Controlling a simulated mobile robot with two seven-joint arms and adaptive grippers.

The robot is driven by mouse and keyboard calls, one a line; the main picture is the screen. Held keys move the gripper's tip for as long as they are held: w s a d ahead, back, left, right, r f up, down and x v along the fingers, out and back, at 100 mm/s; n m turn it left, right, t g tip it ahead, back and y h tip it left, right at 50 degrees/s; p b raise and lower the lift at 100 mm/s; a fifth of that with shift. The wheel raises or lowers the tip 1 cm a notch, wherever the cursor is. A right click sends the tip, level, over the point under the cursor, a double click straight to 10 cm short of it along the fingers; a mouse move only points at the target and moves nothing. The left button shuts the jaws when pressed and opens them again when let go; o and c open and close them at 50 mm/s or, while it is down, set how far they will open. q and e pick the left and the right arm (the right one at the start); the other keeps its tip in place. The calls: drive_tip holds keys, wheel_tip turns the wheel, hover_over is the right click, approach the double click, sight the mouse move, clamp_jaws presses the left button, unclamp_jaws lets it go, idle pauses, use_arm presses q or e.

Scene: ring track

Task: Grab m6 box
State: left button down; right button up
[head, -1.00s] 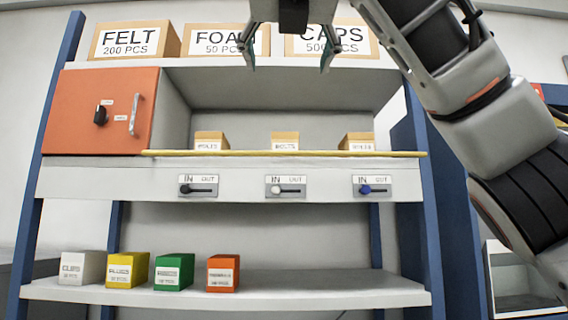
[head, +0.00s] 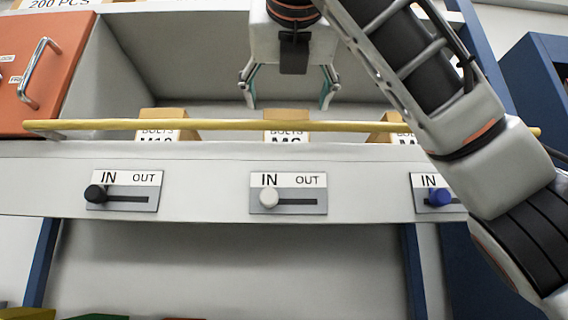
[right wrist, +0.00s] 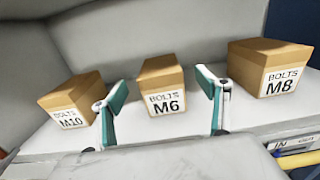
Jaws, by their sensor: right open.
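The M6 box (head: 286,125) is a small brown carton with a white "BOLTS M6" label, in the middle of the shelf behind the yellow bar. In the right wrist view the M6 box (right wrist: 163,85) stands between the two fingertips, a little beyond them. My right gripper (head: 290,100) is open and empty, above and in front of the M6 box in the head view. It also shows in the right wrist view (right wrist: 163,112), with one teal-padded finger on each side. My left gripper is not in view.
The M10 box (right wrist: 72,100) stands left of the M6 box and the M8 box (right wrist: 270,68) right of it. A yellow bar (head: 220,125) crosses the shelf front. Below are sliders with black, white (head: 268,197) and blue knobs. An orange door (head: 40,70) is at left.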

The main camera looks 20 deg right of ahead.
drive_tip(key=shift+p+x, duration=0.4)
drive_tip(key=shift+x, duration=0.85)
drive_tip(key=shift+f+p+x, duration=0.15)
drive_tip(key=shift+p+x, duration=0.1)
drive_tip(key=shift+x, duration=1.1)
drive_tip(key=shift+f+p+x, duration=0.2)
drive_tip(key=shift+x, duration=1.15)
drive_tip(key=shift+a, duration=0.1)
drive_tip(key=c, duration=1.6)
